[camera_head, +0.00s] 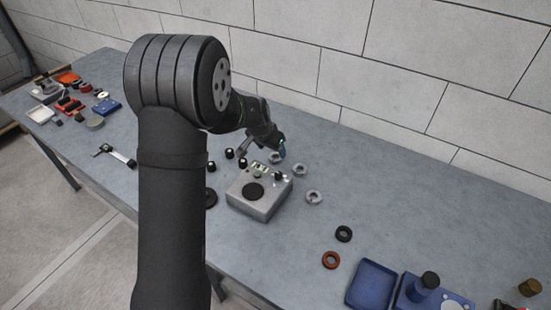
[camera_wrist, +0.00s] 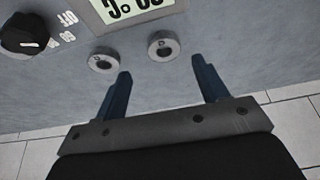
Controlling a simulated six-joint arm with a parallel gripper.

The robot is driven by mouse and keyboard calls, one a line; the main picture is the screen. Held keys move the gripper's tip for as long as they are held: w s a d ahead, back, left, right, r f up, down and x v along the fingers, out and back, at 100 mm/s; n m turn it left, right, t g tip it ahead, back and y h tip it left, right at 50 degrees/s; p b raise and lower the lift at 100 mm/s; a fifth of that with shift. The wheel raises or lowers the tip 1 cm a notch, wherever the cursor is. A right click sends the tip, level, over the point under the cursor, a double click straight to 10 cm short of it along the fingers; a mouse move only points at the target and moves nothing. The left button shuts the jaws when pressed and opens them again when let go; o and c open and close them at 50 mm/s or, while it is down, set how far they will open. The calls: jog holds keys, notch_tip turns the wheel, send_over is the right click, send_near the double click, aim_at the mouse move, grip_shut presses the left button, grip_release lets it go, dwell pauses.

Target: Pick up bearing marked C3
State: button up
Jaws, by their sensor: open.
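Three small grey ring-shaped bearings lie on the table in the head view: a back-left bearing (camera_head: 275,158), a middle one (camera_head: 300,169) and a front one (camera_head: 314,197). The wrist view shows a left bearing (camera_wrist: 103,60) and a right bearing (camera_wrist: 163,47), lying flat. Their markings are too small to read, so I cannot tell which is C3. My gripper (camera_wrist: 162,66) is open and empty. The right bearing lies just beyond the gap between the fingertips; the left one is just past the left fingertip. In the head view my gripper (camera_head: 262,152) is close to the back-left bearing.
A grey box-shaped instrument (camera_head: 258,194) with a display and black knob stands beside the bearings. Several small black cylinders (camera_head: 229,154) stand left of it. A black ring (camera_head: 344,234), an orange-brown ring (camera_head: 331,260) and a blue tray (camera_head: 373,284) are at front right. A block wall (camera_head: 420,75) runs behind.

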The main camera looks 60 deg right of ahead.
aim_at(274, 154)
jog(key=shift+w+x, duration=0.1)
jog(key=shift+x, duration=1.5)
jog(key=shift+w+x, duration=0.15)
jog(key=shift+x, duration=1.45)
jog(key=shift+d, duration=0.15)
jog(key=c, duration=1)
jog(key=shift+r, duration=0.1)
jog(key=shift+c, duration=0.5)
jog(key=shift+r, duration=0.1)
